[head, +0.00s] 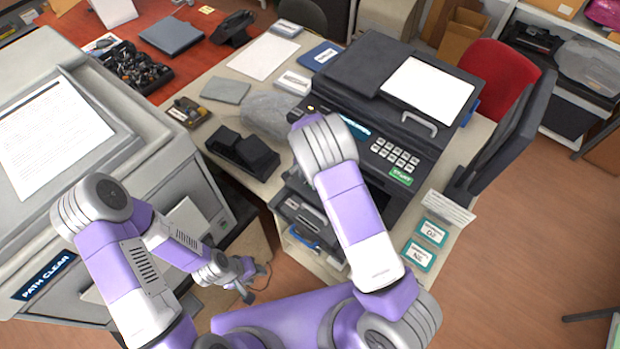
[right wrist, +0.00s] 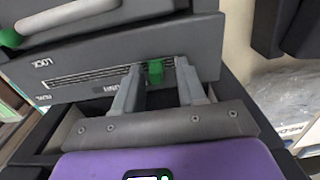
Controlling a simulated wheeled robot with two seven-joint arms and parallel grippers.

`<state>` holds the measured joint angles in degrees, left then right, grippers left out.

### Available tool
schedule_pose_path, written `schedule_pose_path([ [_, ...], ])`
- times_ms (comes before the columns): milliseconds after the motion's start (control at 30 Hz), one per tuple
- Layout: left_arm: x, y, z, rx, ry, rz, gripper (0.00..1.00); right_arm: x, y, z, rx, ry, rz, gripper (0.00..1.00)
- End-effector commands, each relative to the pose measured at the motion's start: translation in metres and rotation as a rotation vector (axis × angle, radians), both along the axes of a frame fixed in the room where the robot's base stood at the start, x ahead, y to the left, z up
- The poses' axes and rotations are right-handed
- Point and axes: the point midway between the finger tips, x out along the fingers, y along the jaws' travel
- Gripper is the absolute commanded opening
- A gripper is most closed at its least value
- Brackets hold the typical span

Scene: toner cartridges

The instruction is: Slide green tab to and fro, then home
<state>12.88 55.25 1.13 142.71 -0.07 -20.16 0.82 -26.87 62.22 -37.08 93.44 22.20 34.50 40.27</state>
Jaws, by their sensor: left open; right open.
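The green tab (right wrist: 155,72) stands out from a slotted strip on the dark front panel (right wrist: 60,75) in the right wrist view. My right gripper (right wrist: 160,80) is open, its two grey fingers reaching to the panel on either side of the tab. A gap shows between the tab and each finger; whether either finger touches the panel I cannot tell. In the head view my right arm hides this gripper and the tab at the printer (head: 425,125). My left gripper (head: 256,284) is open and empty, low beside the grey machine at left.
A grey handle bar (right wrist: 75,15) with a green knob (right wrist: 10,38) lies above the panel in the right wrist view. Two teal-edged cards (head: 420,256) lie right of my right arm. A dark cartridge-like block (head: 242,152) lies left of the printer.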

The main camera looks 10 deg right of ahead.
Motion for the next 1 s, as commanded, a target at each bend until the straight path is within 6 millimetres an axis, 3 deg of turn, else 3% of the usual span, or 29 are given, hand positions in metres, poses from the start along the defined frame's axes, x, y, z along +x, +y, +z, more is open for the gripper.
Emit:
schedule_pose_path([
  [167, 0.000, 0.000, -0.001, 0.000, 0.000, 0.000, 0.43, 0.001, 0.000, 0.014, 0.000, -0.003, 0.002, 0.40],
  [533, 0.000, 0.000, -0.002, 0.000, 0.000, 0.000, 0.43, 0.000, 0.001, 0.069, 0.000, -0.002, 0.001, 0.40],
  [1000, 0.000, 0.000, -0.006, 0.000, 0.000, 0.000, 0.43, 0.001, 0.001, 0.074, 0.002, -0.001, 0.001, 0.40],
])
